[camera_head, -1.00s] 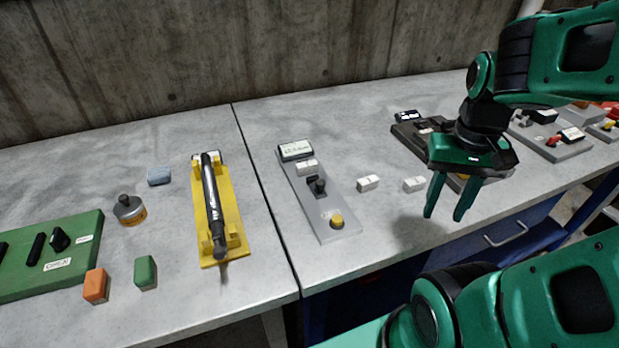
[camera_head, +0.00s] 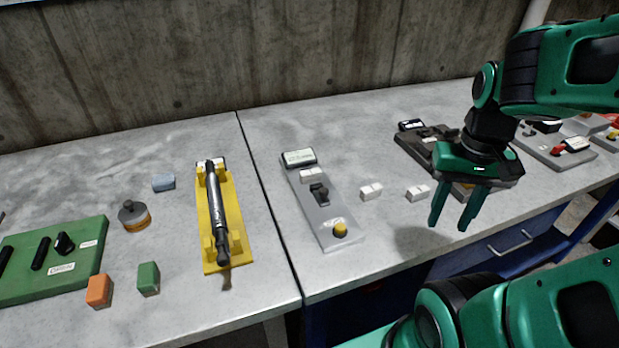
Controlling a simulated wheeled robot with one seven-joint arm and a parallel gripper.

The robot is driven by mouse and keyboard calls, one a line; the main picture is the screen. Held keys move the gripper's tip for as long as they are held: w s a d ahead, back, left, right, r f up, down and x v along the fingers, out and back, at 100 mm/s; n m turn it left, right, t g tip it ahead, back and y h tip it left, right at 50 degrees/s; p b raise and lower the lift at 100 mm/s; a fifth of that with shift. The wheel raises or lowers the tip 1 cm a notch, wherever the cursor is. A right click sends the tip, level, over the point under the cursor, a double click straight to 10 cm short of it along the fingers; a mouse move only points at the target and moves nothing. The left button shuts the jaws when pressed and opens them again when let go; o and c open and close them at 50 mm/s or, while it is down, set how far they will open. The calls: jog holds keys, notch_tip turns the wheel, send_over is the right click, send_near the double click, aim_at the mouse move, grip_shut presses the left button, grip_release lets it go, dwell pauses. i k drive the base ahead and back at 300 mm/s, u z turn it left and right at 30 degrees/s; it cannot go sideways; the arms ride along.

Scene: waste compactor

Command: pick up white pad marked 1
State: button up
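Two small white pads lie on the grey table right of the grey panel. One white pad (camera_head: 371,191) is nearer the panel, and the other white pad (camera_head: 418,193) is further right, close to my gripper. Their marks are too small to read, so I cannot tell which is marked 1. A white block (camera_head: 311,174) also sits on the grey panel (camera_head: 312,215). My gripper (camera_head: 453,220) points down with its two green fingers apart and nothing between them. It is to the right of the right pad and appears above the table's front edge.
A yellow holder (camera_head: 209,262) with a dark rod (camera_head: 216,210) stands left. A green panel (camera_head: 85,278), orange block (camera_head: 98,291), green block (camera_head: 148,279), round weight (camera_head: 134,215) and blue-grey block (camera_head: 163,182) lie further left. A dark panel (camera_head: 413,146) is behind my gripper.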

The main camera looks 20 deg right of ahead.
aim_at(315, 175)
jog(key=z, duration=2.05)
jog(key=k, duration=1.85)
jog(key=u, duration=0.4)
jog(key=i, duration=1)
